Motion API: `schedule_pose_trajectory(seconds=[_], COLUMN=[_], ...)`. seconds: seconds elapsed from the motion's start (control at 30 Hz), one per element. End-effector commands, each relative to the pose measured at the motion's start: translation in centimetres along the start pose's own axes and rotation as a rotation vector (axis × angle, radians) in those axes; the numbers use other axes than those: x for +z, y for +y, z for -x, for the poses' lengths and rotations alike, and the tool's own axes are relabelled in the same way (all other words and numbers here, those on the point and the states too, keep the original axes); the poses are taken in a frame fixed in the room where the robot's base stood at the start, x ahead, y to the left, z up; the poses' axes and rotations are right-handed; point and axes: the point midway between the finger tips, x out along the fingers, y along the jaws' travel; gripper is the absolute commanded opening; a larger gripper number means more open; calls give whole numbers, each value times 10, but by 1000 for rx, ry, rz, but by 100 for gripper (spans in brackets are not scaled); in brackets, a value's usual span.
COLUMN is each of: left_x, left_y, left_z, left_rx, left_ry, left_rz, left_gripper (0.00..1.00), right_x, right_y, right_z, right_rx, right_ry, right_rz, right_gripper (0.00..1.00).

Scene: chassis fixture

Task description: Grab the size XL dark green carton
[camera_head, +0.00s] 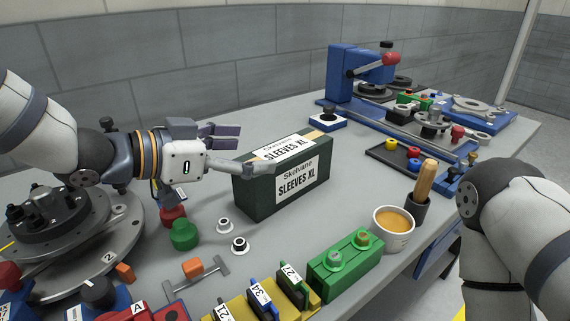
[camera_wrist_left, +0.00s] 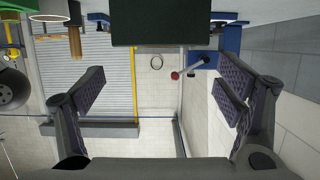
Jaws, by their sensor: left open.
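The dark green carton (camera_head: 252,196) stands upright on the grey table, with white labels reading "Skelvane SLEEVES XL" on its front and top. My left gripper (camera_head: 240,148) comes in from the left, open and empty, beside the carton's left end. One finger is toward the back, and the nearer finger overlaps the carton's upper left edge in the picture; I cannot tell if it touches. In the left wrist view the carton (camera_wrist_left: 160,22) is a dark block at the top, beyond and between the two open fingers. My right arm shows at the right edge, but its gripper is out of frame.
A blue press fixture (camera_head: 350,75) stands behind on the right. A green block (camera_head: 345,265), a cup (camera_head: 393,230) and a yellow rack (camera_head: 240,308) are in front. A round turntable (camera_head: 100,250) is at left.

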Motion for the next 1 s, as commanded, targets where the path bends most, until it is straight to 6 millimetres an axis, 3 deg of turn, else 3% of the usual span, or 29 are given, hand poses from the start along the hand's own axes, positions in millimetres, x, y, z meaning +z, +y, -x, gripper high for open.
schedule_pose_trajectory(seconds=[0.4,0.67,1.0], left_x=[10,6,6], left_y=[-7,-7,-6], left_z=[-67,-69,-69], left_rx=[2,0,0], left_ry=[-5,0,-1], left_rz=[6,3,3], left_gripper=[86,84,6], right_x=[12,11,11], right_y=[1,1,1], right_z=[-16,-15,-15], right_rx=[2,2,2], right_ry=[-53,-50,-50], right_rz=[0,0,0], right_gripper=[40,40,40])
